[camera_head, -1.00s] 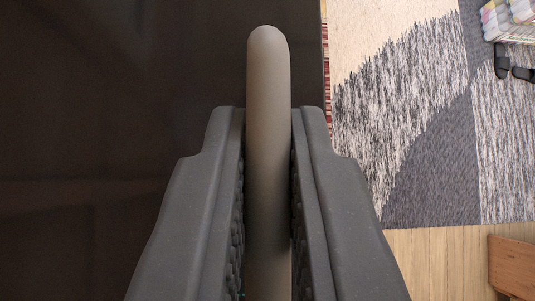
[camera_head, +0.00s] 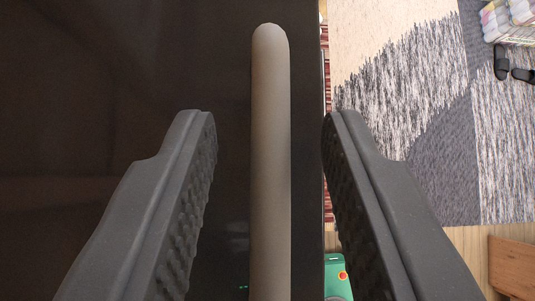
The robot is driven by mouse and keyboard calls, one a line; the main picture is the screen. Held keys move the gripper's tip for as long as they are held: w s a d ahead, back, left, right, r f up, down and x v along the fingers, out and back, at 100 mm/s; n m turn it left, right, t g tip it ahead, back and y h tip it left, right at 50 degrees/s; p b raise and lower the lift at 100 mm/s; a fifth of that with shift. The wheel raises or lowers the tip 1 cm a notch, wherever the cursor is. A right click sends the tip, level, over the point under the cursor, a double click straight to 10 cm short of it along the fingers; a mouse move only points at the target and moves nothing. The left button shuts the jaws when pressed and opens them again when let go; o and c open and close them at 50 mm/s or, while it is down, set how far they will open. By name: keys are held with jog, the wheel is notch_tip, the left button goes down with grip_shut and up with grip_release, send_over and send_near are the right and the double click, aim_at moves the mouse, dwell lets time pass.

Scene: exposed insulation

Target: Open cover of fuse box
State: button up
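My gripper (camera_head: 268,120) is open, with one dark ridged finger on each side of a long beige-grey bar handle (camera_head: 271,160). There is a gap between each finger and the handle. The handle runs up the middle of the view along a dark glossy panel (camera_head: 100,90) that fills the left side. Tiny green marks show low on the panel, left of the handle. I cannot pick out a fuse box or its cover in this view.
Right of the panel's edge lies a patterned grey and cream rug (camera_head: 430,130) on a wooden floor. A green object (camera_head: 337,278) shows low beside the right finger. Dark slippers (camera_head: 502,62) lie at the upper right, and a brown wooden piece (camera_head: 512,265) is at the lower right.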

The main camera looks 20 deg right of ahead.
jog(key=d+b+v, duration=0.1)
jog(key=b+v, duration=0.1)
jog(key=v, duration=1)
jog(key=shift+s+a+r, duration=0.2)
jog(key=shift+a, duration=0.3)
jog(key=s+d+r+t+b, duration=0.1)
jog(key=d+r+t+b, duration=0.2)
jog(key=d, duration=0.7)
jog(key=s+d+r+b, duration=0.15)
jog(key=d+b, duration=0.35)
jog(key=d, duration=0.6)
jog(key=s+d+f+t+y+b, duration=0.1)
jog(key=s+d+b, duration=0.4)
jog(key=s+d, duration=0.5)
jog(key=shift+s+d+f+n+t+b, duration=0.15)
jog(key=shift+d+f+n+t+b, duration=0.15)
jog(key=shift+d+f+t, duration=0.75)
jog(key=shift+a+r, duration=0.2)
jog(key=shift+a, duration=0.05)
